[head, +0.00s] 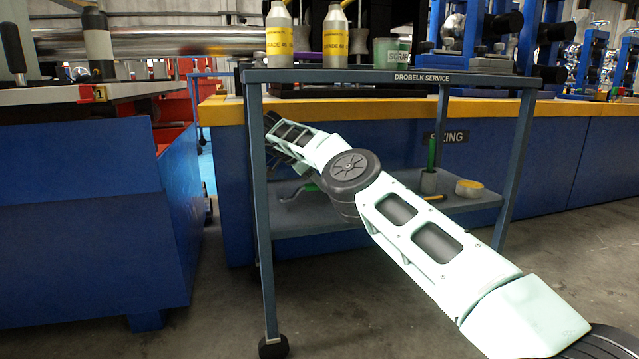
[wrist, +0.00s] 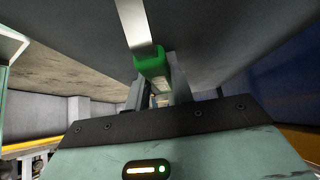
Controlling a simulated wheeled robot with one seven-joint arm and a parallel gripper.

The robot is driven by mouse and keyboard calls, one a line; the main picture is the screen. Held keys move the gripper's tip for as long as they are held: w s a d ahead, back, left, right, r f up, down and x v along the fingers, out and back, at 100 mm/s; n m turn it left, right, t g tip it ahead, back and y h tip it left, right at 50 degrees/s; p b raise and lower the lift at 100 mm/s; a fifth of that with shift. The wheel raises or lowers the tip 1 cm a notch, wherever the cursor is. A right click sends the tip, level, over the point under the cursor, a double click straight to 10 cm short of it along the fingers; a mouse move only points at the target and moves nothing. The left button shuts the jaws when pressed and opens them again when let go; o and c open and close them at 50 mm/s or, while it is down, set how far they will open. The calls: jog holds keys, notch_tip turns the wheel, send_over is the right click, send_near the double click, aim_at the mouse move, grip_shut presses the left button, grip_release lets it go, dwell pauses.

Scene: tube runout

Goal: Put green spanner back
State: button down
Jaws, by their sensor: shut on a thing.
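My gripper (wrist: 157,88) is shut on the green spanner (wrist: 150,60) in the wrist view. The green grip sits between the fingers, and a flat metal shank runs from it toward the top of the picture; its far end is out of frame. In the head view my arm reaches across the front of the service cart. My fingers cannot be made out there behind the arm and cart leg. A grey curved piece (head: 297,191) with some green beside it shows over the lower shelf (head: 400,209), partly behind my arm; I cannot tell whether it is the spanner.
The lower shelf holds a cup (head: 428,182) with a green upright item, a tape roll (head: 469,188) and a small yellow item. Bottles (head: 279,40) and a green tin (head: 391,53) stand on the cart top. A cart leg (head: 260,220) stands close to my arm.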

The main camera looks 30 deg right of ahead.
jog(key=shift+f+b, duration=0.6)
jog(key=shift+f, duration=0.45)
dwell(0.4)
jog(key=c, duration=0.7)
grip_release()
jog(key=shift+o, duration=0.2)
jog(key=shift+r, duration=0.1)
jog(key=shift+w+a+r+p, duration=0.1)
jog(key=shift+a+r+p, duration=0.25)
jog(key=shift+p, duration=0.65)
jog(key=shift+p+v, duration=1.05)
jog(key=shift+p, duration=0.95)
jog(key=shift+p+v, duration=1.4)
jog(key=shift+p, duration=1.95)
jog(key=shift+f, duration=0.1)
